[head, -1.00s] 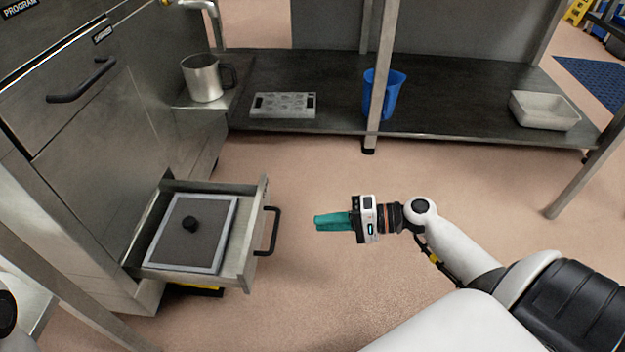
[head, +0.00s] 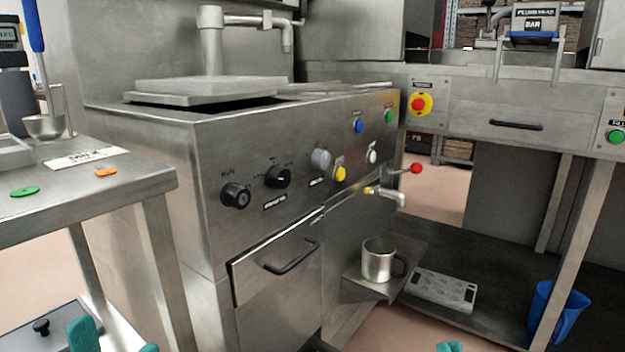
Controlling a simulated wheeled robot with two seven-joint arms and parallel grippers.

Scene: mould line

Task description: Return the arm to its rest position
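The head view looks over the steel machine, with only fingertips of mine at its bottom edge. My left gripper (head: 116,342) shows as two teal fingertips set well apart, with nothing seen between them. My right gripper (head: 448,347) shows only as a small bit of teal at the bottom edge. Its body and arm are out of frame, so its opening is not clear.
A steel machine (head: 250,165) with knobs and a handled front fills the middle. A metal mug (head: 378,262) stands on its side ledge. A moulded tray (head: 443,291) and blue jug (head: 557,312) are on the low shelf. A steel table (head: 60,215) stands at left; a knobbed plate (head: 65,328) lies below.

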